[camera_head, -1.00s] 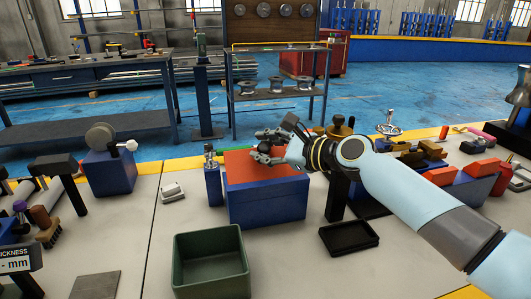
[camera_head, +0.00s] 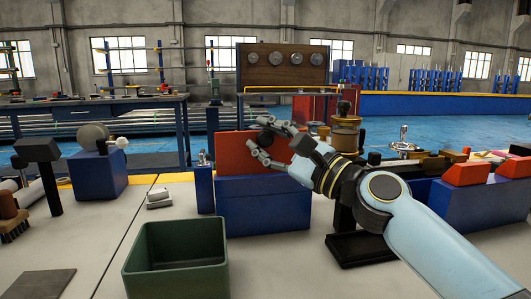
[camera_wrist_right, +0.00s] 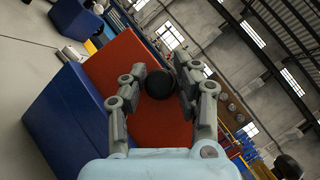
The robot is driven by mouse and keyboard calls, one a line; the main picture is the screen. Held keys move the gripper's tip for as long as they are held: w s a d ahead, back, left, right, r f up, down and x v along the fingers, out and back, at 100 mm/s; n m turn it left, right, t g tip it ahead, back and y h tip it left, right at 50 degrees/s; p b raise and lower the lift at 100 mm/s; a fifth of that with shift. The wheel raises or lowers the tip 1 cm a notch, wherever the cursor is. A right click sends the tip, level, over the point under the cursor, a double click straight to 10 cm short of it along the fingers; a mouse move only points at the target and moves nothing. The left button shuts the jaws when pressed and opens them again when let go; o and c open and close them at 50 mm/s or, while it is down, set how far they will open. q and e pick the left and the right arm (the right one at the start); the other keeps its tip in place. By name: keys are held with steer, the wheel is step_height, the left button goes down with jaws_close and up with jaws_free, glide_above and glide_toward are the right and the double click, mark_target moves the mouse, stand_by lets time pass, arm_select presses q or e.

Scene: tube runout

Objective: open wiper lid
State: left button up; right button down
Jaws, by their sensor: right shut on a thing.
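The wiper box (camera_head: 262,208) is blue and stands on the bench near the middle of the head view. Its red-orange lid (camera_head: 236,153) is tilted up steeply at the back of the box, with its face toward me. The lid's round black knob (camera_wrist_right: 160,84) sits between the fingers in the right wrist view. My right gripper (camera_head: 265,142) reaches in from the right and is shut on this knob; it also shows in the wrist view (camera_wrist_right: 162,72). The fingers partly hide the lid's right side. The box's inside is hard to make out. My left gripper is not in view.
A green open bin (camera_head: 178,283) stands in front of the box. A black tray (camera_head: 362,250) and red-topped blue blocks (camera_head: 480,205) lie to the right.

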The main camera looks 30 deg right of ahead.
mark_target(266, 141)
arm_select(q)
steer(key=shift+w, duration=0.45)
arm_select(e)
steer(key=shift+s+f, duration=0.2)
steer(key=shift+f, duration=0.25)
steer(key=c, duration=1)
jaws_free()
steer(key=shift+o, duration=0.2)
steer(key=shift+r, duration=0.25)
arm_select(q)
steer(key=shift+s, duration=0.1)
arm_select(e)
step_height(266, 141, up, 10)
steer(key=shift+f, duration=0.1)
